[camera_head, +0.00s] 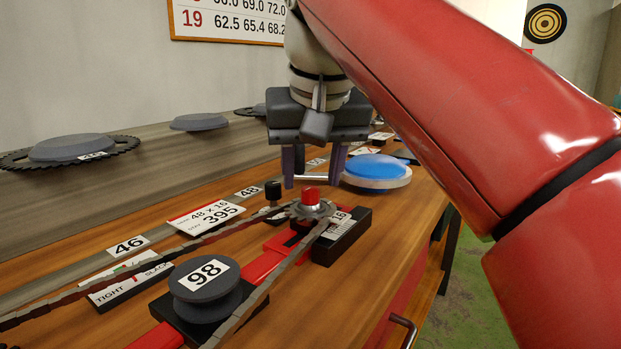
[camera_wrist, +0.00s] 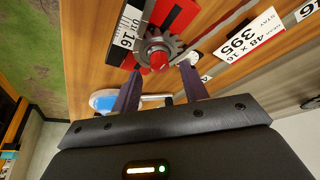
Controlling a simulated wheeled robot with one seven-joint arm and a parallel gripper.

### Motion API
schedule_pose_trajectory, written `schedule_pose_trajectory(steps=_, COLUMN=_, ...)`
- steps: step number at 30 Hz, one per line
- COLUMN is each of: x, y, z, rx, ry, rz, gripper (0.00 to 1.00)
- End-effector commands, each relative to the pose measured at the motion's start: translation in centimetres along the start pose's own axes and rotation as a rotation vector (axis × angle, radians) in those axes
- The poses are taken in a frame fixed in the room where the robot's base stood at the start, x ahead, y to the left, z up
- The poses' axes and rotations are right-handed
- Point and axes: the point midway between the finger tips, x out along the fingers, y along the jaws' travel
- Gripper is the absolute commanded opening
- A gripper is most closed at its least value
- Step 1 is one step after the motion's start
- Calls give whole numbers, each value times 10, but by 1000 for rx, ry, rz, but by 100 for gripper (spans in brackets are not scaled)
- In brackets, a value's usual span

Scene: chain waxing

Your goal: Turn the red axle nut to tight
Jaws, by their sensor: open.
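The red axle nut (camera_head: 311,194) stands at the centre of a small grey sprocket (camera_head: 296,209) with the chain around it. In the wrist view the nut (camera_wrist: 158,60) shows as a red knob on the sprocket, near the fingertips. My gripper (camera_head: 312,183) is open, pointing down, with its two fingers either side of and slightly above the nut. In the wrist view my gripper (camera_wrist: 162,72) has nothing clamped in it. Contact with the nut cannot be made out. A TIGHT/SLACK gauge (camera_head: 126,283) lies at the left, with a red mark near its middle.
A black knob (camera_head: 272,189) stands close left of the nut. A grey roller marked 98 (camera_head: 205,288) is in front, with the chain (camera_head: 265,285) passing it. A blue disc (camera_head: 377,167) lies behind right. A 48 x 16 card (camera_head: 206,216) lies left.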

Motion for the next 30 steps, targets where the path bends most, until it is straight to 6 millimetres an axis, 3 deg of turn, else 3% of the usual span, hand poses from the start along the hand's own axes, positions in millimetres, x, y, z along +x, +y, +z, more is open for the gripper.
schedule_pose_trajectory(steps=6, x=19, y=0, z=0, rx=-1, ry=0, rz=0, gripper=44)
schedule_pose_trajectory(steps=15, x=21, y=0, z=0, rx=-1, ry=0, rz=0, gripper=43)
schedule_pose_trajectory(steps=25, x=20, y=0, z=0, rx=-1, ry=0, rz=0, gripper=0)
schedule_pose_trajectory(steps=30, x=20, y=0, z=0, rx=5, ry=0, rz=3, gripper=0)
